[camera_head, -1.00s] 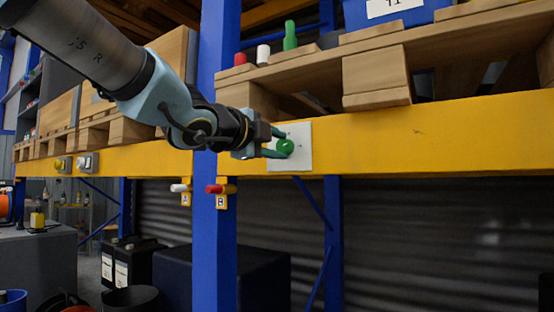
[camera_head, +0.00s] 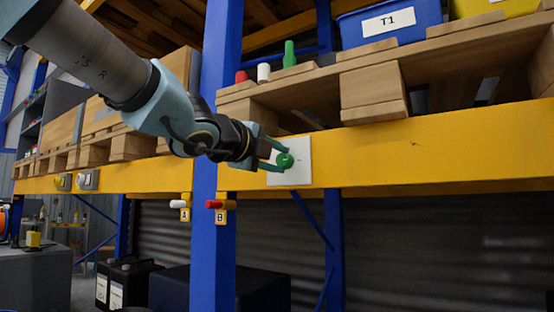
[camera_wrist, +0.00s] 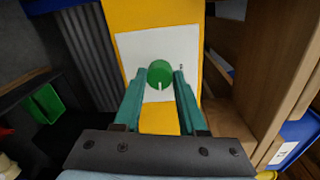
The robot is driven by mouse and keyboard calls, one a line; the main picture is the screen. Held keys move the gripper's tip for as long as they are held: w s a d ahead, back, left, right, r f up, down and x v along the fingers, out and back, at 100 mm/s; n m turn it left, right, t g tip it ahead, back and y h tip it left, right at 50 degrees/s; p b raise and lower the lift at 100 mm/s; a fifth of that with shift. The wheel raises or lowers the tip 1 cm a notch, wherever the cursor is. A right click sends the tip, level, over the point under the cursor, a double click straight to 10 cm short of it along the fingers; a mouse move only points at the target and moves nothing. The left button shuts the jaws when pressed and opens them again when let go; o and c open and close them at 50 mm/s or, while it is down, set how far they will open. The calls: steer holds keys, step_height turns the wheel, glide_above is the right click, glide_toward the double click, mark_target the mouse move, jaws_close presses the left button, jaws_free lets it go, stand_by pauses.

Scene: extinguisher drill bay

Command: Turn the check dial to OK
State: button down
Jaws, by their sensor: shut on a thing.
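The check dial (camera_head: 285,161) is a round green knob on a white plate (camera_head: 302,166) fixed to the yellow beam. It also shows in the wrist view (camera_wrist: 160,73), with a pale mark at its lower edge. My gripper (camera_head: 277,159) is at the dial, with its teal fingers on either side of it. In the wrist view my gripper (camera_wrist: 160,85) has one finger left and one finger right of the dial, shut on it. Any lettering on the plate is too small to read.
A white handle marked A (camera_head: 178,204) and a red handle marked B (camera_head: 214,204) hang below the beam by the blue post (camera_head: 204,255). A wooden pallet (camera_head: 375,92) with a blue bin (camera_head: 388,22) stands above.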

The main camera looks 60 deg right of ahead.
steer(key=shift+c, duration=2.4)
jaws_free()
steer(key=a+p, duration=0.1)
steer(key=a, duration=0.9)
steer(key=shift+s+a+r+p, duration=0.2)
steer(key=shift+a+p, duration=0.1)
steer(key=shift+a, duration=0.1)
steer(key=shift+w, duration=0.15)
